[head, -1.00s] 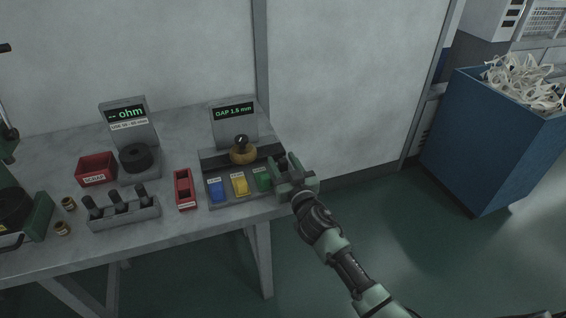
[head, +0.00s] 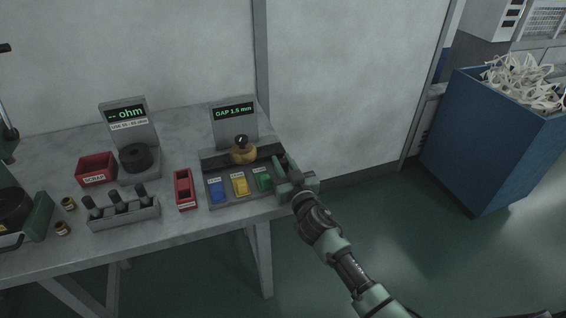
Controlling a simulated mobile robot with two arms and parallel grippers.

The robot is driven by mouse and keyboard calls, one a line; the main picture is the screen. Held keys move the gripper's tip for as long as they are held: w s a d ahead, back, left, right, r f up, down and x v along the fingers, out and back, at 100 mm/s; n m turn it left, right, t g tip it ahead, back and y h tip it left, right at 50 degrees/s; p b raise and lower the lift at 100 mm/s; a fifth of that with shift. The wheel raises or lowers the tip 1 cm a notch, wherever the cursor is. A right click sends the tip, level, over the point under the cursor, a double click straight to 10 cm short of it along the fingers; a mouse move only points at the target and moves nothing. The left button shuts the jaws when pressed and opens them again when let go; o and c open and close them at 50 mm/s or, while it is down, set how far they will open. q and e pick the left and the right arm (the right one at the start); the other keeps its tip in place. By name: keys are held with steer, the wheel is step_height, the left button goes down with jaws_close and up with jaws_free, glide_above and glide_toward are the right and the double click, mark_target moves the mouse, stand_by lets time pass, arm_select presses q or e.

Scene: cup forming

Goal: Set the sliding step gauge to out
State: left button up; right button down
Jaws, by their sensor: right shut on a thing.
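The gap fixture (head: 212,198) stands at the right end of the bench. It has a dark slot across it, a brass piece with a black knob (head: 243,153), and a display (head: 234,112) reading "GAP 1.5 mm". Blue (head: 217,190), yellow (head: 240,184) and green (head: 264,179) blocks sit along its front. My right gripper (head: 284,170) is at the fixture's right end, beside the green block. It is shut on the sliding step gauge, which the jaws mostly hide. My left gripper is not in view.
A narrow red bin (head: 184,189) stands left of the fixture. Further left are a rack (head: 124,213) of dark pegs, a red scrap bin (head: 97,169) and an ohm meter (head: 127,116). A blue bin (head: 484,150) of shavings stands on the floor at right.

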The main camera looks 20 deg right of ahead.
stand_by(0.7)
steer(key=s+p, duration=0.1)
steer(key=s, duration=0.4)
steer(key=shift+w+f, duration=0.1)
steer(key=shift+f, duration=0.05)
steer(key=c, duration=1.2)
jaws_free()
steer(key=shift+s, duration=0.2)
steer(key=s, duration=0.7)
steer(key=shift+s+d, duration=0.2)
steer(key=shift+s, duration=0.2)
